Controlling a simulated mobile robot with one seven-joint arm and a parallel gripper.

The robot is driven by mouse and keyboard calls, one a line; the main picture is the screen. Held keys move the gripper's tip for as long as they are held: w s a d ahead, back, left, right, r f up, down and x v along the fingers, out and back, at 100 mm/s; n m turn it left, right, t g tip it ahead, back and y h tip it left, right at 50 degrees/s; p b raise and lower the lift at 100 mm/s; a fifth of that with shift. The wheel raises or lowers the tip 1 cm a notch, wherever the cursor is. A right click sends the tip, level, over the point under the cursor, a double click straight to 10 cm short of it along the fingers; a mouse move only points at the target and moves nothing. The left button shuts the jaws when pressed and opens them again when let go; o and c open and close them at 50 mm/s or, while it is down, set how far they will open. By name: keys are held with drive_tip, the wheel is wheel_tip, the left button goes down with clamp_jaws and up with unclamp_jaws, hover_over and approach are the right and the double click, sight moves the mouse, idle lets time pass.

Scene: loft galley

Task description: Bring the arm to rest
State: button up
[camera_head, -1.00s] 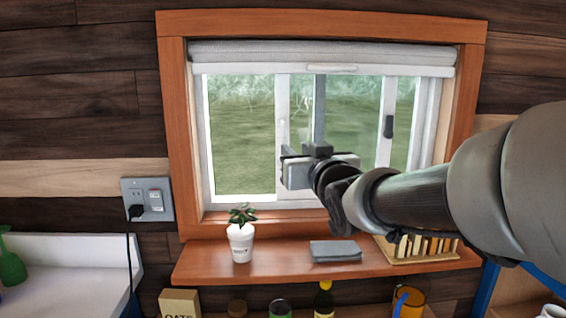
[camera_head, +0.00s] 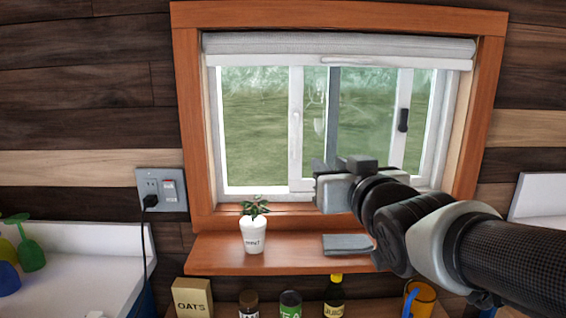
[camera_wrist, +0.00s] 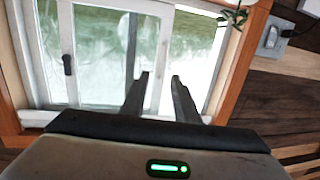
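My gripper (camera_head: 318,182) is raised in front of the lower part of the window (camera_head: 268,125), above the wooden shelf (camera_head: 215,258). In the wrist view the two dark fingers (camera_wrist: 157,92) stand apart with nothing between them. The window and its wooden frame lie beyond the fingertips. My arm reaches in from the right of the head view and hides the right end of the shelf.
On the shelf are a potted plant (camera_head: 253,236) and a folded grey cloth (camera_head: 347,244). Below stand an oats box (camera_head: 192,297), several bottles and jars, and an orange mug (camera_head: 420,298). An outlet (camera_head: 161,190) with a plugged cord is at left.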

drive_tip(key=s+d+f+m+g+h, duration=0.2)
drive_tip(key=s+d+f+g+h, duration=0.15)
drive_tip(key=s+f+g, duration=1.15)
drive_tip(key=s+r+t+p, duration=0.2)
drive_tip(key=r+p, duration=0.6)
drive_tip(key=p, duration=0.1)
drive_tip(key=s+r+t+p, duration=0.1)
drive_tip(key=s+r+p, duration=0.2)
drive_tip(key=r+p, duration=0.4)
drive_tip(key=shift+s+d+r+t+y+p, duration=0.2)
drive_tip(key=shift+d+r+t+y+p, duration=0.2)
drive_tip(key=shift+p, duration=0.7)
drive_tip(key=shift+a, duration=0.1)
